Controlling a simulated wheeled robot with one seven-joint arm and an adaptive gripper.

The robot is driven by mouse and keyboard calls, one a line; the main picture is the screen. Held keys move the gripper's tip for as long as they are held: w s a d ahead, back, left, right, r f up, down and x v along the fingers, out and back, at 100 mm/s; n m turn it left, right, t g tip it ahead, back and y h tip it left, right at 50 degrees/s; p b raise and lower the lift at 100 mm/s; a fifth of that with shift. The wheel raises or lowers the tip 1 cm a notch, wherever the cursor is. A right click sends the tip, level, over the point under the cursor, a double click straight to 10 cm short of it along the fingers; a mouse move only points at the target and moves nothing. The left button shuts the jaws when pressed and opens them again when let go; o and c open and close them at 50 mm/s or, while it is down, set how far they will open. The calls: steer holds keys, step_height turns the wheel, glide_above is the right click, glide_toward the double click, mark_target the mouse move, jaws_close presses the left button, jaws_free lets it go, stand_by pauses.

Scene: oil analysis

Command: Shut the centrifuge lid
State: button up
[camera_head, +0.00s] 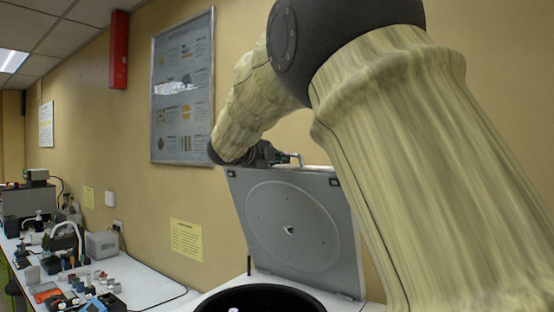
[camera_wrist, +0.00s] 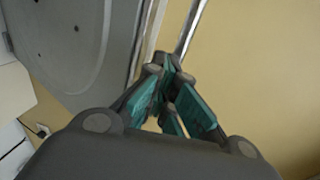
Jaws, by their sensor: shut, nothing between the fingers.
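The grey centrifuge lid (camera_head: 335,240) stands raised and tilted back at the wall, its round inner plate facing me. The dark round centrifuge opening (camera_head: 215,302) shows below it, cut off by the bottom edge. The lid (camera_wrist: 65,85) fills the upper left there. I cannot tell whether the fingers touch it.
A thin metal bar (camera_wrist: 190,28) runs past the fingertips in the wrist view. A white bench (camera_head: 150,285) with lab equipment and small containers lies at the left. The wall (camera_head: 235,60) is close behind the lid and carries a framed poster (camera_head: 183,90).

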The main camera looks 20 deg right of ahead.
steer(key=o, duration=0.4)
steer(key=shift+w, duration=0.1)
steer(key=shift+c, duration=0.2)
steer(key=shift+a, duration=0.1)
steer(key=v, duration=1.2)
steer(key=shift+r+b, duration=0.3)
stand_by(0.8)
stand_by(0.5)
steer(key=v, duration=0.7)
